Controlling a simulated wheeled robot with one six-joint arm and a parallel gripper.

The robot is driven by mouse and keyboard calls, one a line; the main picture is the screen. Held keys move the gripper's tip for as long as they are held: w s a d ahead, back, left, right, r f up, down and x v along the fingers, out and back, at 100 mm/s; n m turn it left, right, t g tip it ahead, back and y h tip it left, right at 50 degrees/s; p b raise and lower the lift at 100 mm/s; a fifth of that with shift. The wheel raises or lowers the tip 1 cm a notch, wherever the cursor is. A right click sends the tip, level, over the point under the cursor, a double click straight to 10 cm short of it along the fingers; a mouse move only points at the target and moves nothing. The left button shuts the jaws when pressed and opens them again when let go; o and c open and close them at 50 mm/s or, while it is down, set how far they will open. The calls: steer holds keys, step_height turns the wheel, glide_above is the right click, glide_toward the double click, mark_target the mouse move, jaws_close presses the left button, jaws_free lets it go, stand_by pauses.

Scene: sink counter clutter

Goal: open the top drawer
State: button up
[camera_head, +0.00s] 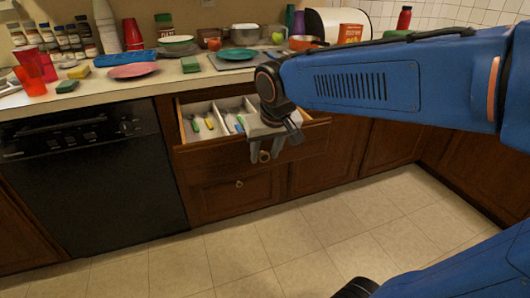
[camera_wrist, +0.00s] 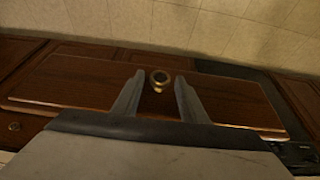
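The top drawer (camera_head: 210,157) stands open in the head view, its brown wooden front out from the cabinet and its inside showing. Its round brass knob (camera_head: 264,157) is on the front, and the knob also shows in the wrist view (camera_wrist: 160,77). My gripper (camera_head: 266,151) is in front of the drawer, pointing down at the knob. In the wrist view, my gripper's fingers (camera_wrist: 160,82) are apart, with the knob between their tips and a gap visible on each side. Whether the fingers touch the knob is not clear; they look open.
The drawer holds a pale divided tray (camera_head: 216,121) with cutlery. A lower drawer (camera_head: 235,197) is shut below it. A black dishwasher (camera_head: 90,185) is at left. The countertop (camera_head: 120,86) above is cluttered with plates, cups and jars. The tiled floor (camera_head: 240,255) in front is clear.

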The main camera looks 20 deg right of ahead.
stand_by(0.3)
steer(key=v, duration=1.7)
steer(key=shift+r, duration=0.25)
steer(key=s+d+f, duration=0.3)
steer(key=s+f, duration=0.2)
steer(key=f, duration=0.5)
steer(key=s+d+f, duration=0.4)
steer(key=s+f, duration=0.1)
steer(key=f, duration=0.6)
steer(key=shift+s, duration=0.3)
